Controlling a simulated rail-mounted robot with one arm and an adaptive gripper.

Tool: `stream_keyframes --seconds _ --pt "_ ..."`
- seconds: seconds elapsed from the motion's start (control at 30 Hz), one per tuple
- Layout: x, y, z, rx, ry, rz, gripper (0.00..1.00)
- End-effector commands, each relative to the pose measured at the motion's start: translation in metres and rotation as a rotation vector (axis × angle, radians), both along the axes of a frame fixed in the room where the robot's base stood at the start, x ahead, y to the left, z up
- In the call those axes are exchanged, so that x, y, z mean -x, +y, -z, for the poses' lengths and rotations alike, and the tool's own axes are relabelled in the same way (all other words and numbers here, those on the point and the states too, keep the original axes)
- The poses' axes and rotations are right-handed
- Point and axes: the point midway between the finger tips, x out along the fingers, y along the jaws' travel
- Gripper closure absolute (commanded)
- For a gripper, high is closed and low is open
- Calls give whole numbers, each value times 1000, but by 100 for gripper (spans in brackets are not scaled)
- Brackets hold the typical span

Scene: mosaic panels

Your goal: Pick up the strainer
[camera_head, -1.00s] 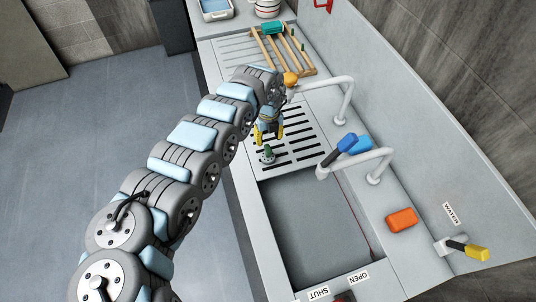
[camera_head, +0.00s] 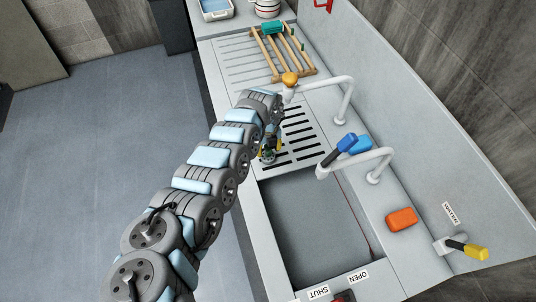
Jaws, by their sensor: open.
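A small dark green object with a raised top, which may be the strainer (camera_head: 268,155), sits on the slotted drainboard (camera_head: 306,148) just beyond the sink basin. The fingers appear to be on either side of the green object. Most of it is hidden by my gripper, and I cannot tell whether the fingers touch it.
The empty-looking sink basin (camera_head: 310,215) lies nearer. An orange block (camera_head: 401,219) lies on the right ledge. A wooden rack (camera_head: 280,55) stands farther back.

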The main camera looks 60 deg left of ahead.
Motion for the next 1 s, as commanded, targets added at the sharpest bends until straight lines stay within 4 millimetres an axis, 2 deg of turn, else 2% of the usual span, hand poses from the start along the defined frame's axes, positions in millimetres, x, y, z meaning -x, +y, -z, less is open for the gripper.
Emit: stream_keyframes --seconds 0.2,0.5,0.57,0.7,1.0 --pt "-1 -1 17 1 -1 0 46" --pt "0 -1 18 0 -1 1 46" --pt "0 -1 18 0 0 0 60" --pt "0 -1 18 0 0 0 100" --pt "0 -1 19 0 0 0 100"
